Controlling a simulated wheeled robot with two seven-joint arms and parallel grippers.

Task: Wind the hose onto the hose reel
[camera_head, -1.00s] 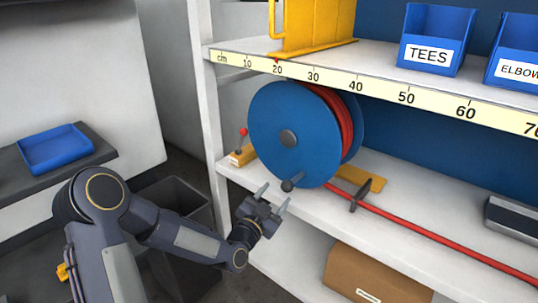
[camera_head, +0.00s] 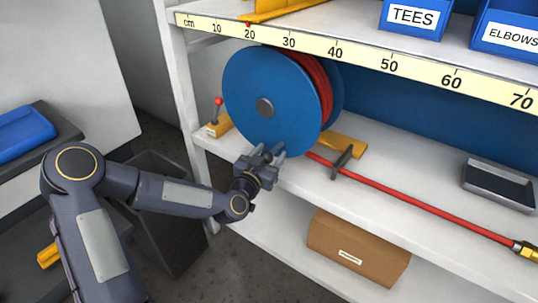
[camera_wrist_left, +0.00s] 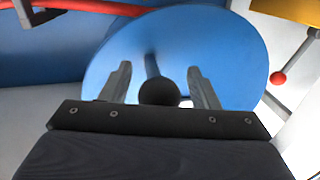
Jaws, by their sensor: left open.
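The blue hose reel (camera_head: 255,85) stands on the middle shelf with red hose (camera_head: 318,82) wound between its flanges. The hose runs off the reel's bottom through a dark guide (camera_head: 342,162) and lies along the shelf to a brass end (camera_head: 526,250). My left gripper (camera_head: 268,153) is open at the lower front of the reel. In the left wrist view, the dark round crank knob (camera_wrist_left: 158,93) sits between the two open fingers (camera_wrist_left: 160,85), with the blue flange (camera_wrist_left: 185,45) behind. Whether the fingers touch the knob cannot be told. My right gripper is not in view.
A red-tipped lever (camera_head: 218,102) stands left of the reel. A grey tray (camera_head: 500,185) lies on the shelf at right. A ruler strip (camera_head: 390,65) edges the shelf above, holding blue bins (camera_head: 412,18). A cardboard box (camera_head: 358,248) is below.

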